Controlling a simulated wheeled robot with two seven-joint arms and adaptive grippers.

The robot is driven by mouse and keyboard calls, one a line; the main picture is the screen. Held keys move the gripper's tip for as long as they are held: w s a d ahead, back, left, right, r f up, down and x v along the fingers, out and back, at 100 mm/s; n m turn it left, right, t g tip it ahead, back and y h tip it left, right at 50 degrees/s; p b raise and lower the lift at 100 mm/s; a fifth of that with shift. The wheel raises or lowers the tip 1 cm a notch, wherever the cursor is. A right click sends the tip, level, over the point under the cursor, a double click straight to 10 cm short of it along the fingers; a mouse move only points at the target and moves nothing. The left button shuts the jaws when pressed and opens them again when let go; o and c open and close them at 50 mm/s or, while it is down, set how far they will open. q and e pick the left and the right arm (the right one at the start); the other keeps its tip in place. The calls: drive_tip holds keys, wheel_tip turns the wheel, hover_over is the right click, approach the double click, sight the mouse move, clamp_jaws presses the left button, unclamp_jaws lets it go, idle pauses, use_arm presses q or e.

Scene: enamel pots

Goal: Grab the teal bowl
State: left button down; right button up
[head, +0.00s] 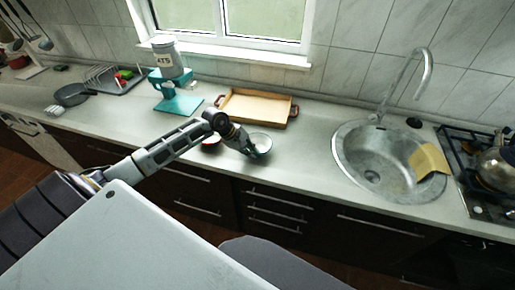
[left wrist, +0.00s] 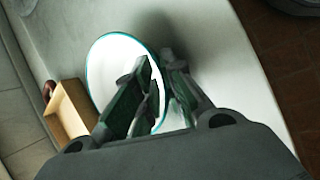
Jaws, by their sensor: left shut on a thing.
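The teal bowl (head: 262,142) is on the counter at the middle of the head view, a pale round bowl there. In the left wrist view the bowl (left wrist: 104,62) shows a white inside and a thin teal rim. My left gripper (head: 251,150) reaches it from the left and is at its near left edge. In the left wrist view my left gripper (left wrist: 160,72) is shut on the bowl's wall, with one finger over the inside and one outside. The fingers hide part of the rim. My right gripper is not in view.
A wooden tray (head: 257,107) lies just behind the bowl. A red-rimmed bowl (head: 211,140) is partly hidden by my left arm. A teal scale (head: 178,103) with a canister (head: 167,56) stands farther left. The sink (head: 350,160) is to the right, with clear counter between.

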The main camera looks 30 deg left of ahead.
use_arm(q)
drive_tip(key=shift+r, duration=0.1)
idle(0.3)
drive_tip(key=shift+r, duration=0.65)
wheel_tip(320, 180, up, 7)
drive_tip(key=shift+r+b, duration=0.2)
drive_tip(key=shift+b, duration=0.7)
drive_tip(key=shift+r, duration=0.6)
